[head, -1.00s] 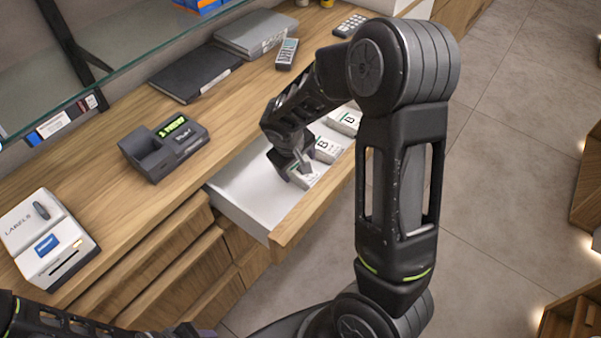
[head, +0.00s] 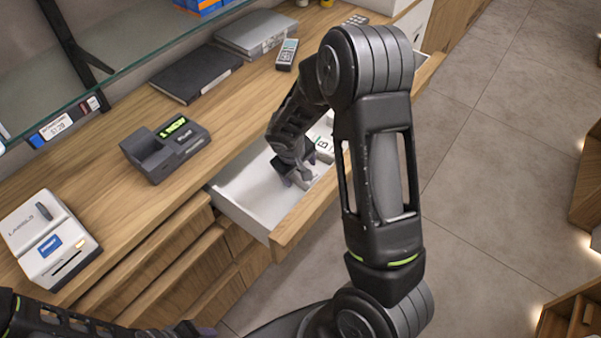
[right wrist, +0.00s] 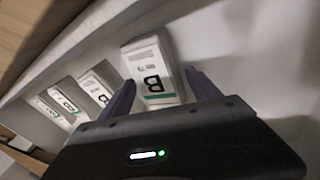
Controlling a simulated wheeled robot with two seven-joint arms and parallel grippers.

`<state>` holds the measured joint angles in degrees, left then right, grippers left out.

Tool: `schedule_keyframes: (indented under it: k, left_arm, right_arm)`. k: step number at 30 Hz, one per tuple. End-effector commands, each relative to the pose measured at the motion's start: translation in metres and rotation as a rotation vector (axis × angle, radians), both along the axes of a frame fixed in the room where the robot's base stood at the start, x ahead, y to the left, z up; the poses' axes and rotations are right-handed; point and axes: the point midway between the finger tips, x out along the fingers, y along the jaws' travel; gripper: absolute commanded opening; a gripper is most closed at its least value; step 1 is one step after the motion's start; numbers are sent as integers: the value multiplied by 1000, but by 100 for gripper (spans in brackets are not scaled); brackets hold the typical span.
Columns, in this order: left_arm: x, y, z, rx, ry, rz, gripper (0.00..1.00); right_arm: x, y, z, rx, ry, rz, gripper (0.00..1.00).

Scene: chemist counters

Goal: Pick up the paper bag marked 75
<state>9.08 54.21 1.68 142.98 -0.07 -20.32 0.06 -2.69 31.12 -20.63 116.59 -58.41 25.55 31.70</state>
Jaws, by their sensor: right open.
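Several white packets with a black B and a green stripe lie in the open drawer (head: 232,192). In the right wrist view one packet (right wrist: 153,70) is between the purple fingers of my right gripper (right wrist: 163,97), which is open around it. Its small print is too blurred to read surely as 75. More packets (right wrist: 97,88) lie to its left. In the head view my right gripper (head: 297,180) reaches down into the drawer, and a packet (head: 324,150) shows behind it. My left gripper (head: 197,331) is only partly in view at the bottom edge.
The drawer's walls stand close around my right gripper. On the counter are a label printer (head: 48,240), a dark device with a green display (head: 165,148), a black folder (head: 196,74), a grey case (head: 255,33) and a handset (head: 287,54). A glass shelf (head: 120,50) hangs above.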

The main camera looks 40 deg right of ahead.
Motion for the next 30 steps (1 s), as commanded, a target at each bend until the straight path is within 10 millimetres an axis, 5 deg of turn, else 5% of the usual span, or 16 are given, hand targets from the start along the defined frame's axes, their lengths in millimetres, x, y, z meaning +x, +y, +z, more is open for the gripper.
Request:
schedule_keyframes:
  k: [4, 25, 30]
  left_arm:
    - [0, 0, 0, 0, 0, 0, 38]
    - [0, 0, 0, 0, 0, 0, 38]
    - [0, 0, 0, 0, 0, 0, 38]
  right_arm:
    - [0, 0, 0, 0, 0, 0, 71]
    - [0, 0, 0, 1, 0, 0, 14]
    - [0, 0, 0, 1, -1, 0, 14]
